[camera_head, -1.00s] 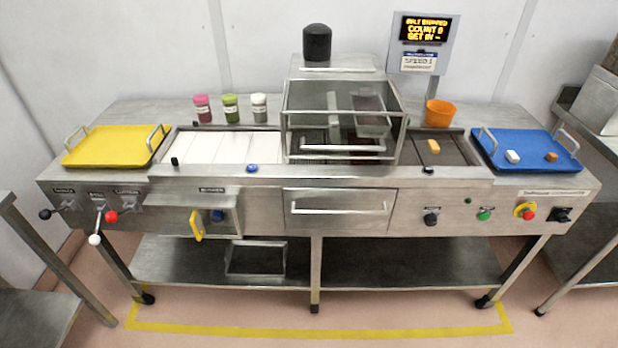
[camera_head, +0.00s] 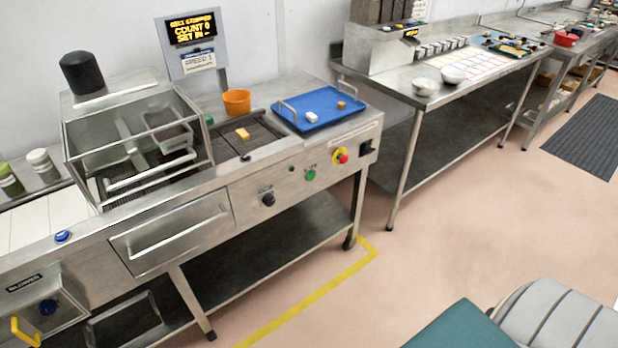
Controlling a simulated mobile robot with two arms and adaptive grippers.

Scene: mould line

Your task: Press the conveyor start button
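A green button (camera_head: 311,175) sits on the front panel of the steel mould line (camera_head: 247,188), left of a red emergency stop (camera_head: 342,158) with a yellow surround. A black knob (camera_head: 268,199) is on the panel to the left of the green button. Neither of my grippers is in view.
A blue tray (camera_head: 322,121) with small blocks lies at the line's right end. An orange bucket (camera_head: 237,102) stands behind the belt (camera_head: 262,132). A second steel table (camera_head: 440,92) with bowls stands to the right. Open floor (camera_head: 450,220) lies before it. A grey and teal padded object (camera_head: 545,315) fills the lower right.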

